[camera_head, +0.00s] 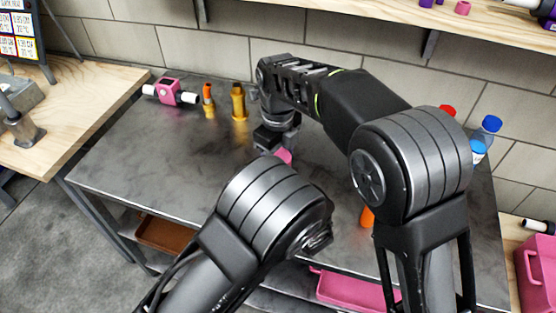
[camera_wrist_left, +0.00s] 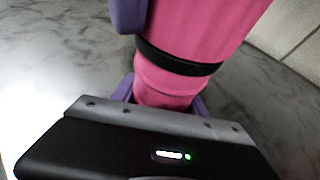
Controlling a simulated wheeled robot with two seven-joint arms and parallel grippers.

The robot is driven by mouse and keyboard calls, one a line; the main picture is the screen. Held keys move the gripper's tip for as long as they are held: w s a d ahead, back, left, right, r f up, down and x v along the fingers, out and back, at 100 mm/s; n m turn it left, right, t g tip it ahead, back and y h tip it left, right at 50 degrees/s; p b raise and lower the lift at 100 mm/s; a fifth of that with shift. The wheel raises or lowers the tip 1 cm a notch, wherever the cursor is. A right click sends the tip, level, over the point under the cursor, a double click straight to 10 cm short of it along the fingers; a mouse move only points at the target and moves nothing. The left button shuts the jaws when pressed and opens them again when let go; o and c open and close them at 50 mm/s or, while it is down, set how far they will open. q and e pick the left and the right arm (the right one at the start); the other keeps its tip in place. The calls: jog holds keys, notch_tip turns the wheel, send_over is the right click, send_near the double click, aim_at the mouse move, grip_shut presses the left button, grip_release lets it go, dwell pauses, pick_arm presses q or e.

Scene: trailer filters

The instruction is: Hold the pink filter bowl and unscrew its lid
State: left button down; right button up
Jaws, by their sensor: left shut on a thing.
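The pink filter bowl (camera_wrist_left: 205,30) fills the upper middle of the left wrist view, with a black band around it. My left gripper (camera_wrist_left: 165,98) is shut on its narrower pink end, with purple fingers on either side. Another purple part (camera_wrist_left: 130,14) touches or overlaps the bowl at the top; I cannot tell what it is. In the head view only a small pink patch (camera_head: 284,155) of it shows, and my arm hides my left gripper. My right gripper (camera_head: 273,143) points down just above that patch; its fingers are not clear. I cannot make out the lid.
A pink filter housing with white pipe ends (camera_head: 170,92), an orange fitting (camera_head: 208,100) and a yellow fitting (camera_head: 238,102) stand at the back left of the grey table (camera_head: 150,150). Blue-capped bottles (camera_head: 487,127) stand at right. The table's left part is clear.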

jog(key=n, duration=1.1)
jog(key=shift+w+d+r, duration=0.1)
jog(key=n, duration=0.8)
jog(key=shift+n, duration=0.3)
jog(key=n, duration=1.6)
jog(key=shift+n, duration=0.3)
jog(key=n, duration=0.5)
jog(key=shift+n, duration=0.3)
jog(key=n, duration=0.5)
jog(key=shift+n, duration=0.3)
jog(key=n, duration=0.6)
jog(key=shift+r, duration=0.1)
